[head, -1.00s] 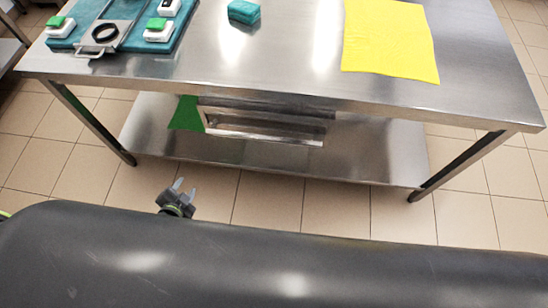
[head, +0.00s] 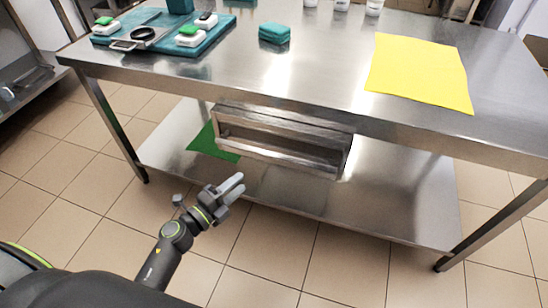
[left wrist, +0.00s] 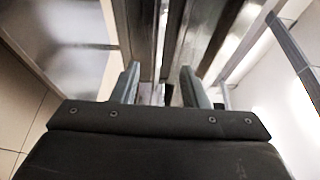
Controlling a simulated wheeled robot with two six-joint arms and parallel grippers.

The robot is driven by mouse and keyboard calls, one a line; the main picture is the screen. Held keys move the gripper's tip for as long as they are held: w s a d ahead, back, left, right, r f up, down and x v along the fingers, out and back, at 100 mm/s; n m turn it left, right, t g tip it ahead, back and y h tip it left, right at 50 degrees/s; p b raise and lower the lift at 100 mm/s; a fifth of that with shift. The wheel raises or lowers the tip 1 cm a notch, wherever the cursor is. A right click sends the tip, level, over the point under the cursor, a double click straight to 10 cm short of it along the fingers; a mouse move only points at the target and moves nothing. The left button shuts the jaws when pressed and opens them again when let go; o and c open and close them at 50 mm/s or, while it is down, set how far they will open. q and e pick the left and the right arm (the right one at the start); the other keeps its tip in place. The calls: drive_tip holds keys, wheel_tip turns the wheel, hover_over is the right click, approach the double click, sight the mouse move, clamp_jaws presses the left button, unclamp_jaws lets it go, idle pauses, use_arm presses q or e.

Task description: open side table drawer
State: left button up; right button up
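The steel side table (head: 330,80) stands in front of me. Its drawer (head: 285,140) hangs under the near edge of the top, with a long horizontal recess or bar across its front. I cannot tell whether it is fully closed. My left gripper (head: 236,187) is in front of and below the drawer's left half, apart from it in the head view. In the left wrist view the two fingers of the left gripper (left wrist: 160,85) are spread with nothing between them, and steel edges lie beyond. My right gripper is not in view.
A lower shelf (head: 400,205) runs under the drawer, with a green sheet (head: 212,145) at its left. On top are a yellow cloth (head: 420,72), a folded teal cloth (head: 274,33) and a teal mat (head: 203,45) with tools. The tiled floor before the table is clear.

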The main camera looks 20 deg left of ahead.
sight(271, 156)
use_arm(q)
drive_tip(key=b+x, duration=0.1)
drive_tip(key=x, duration=1.4)
clamp_jaws()
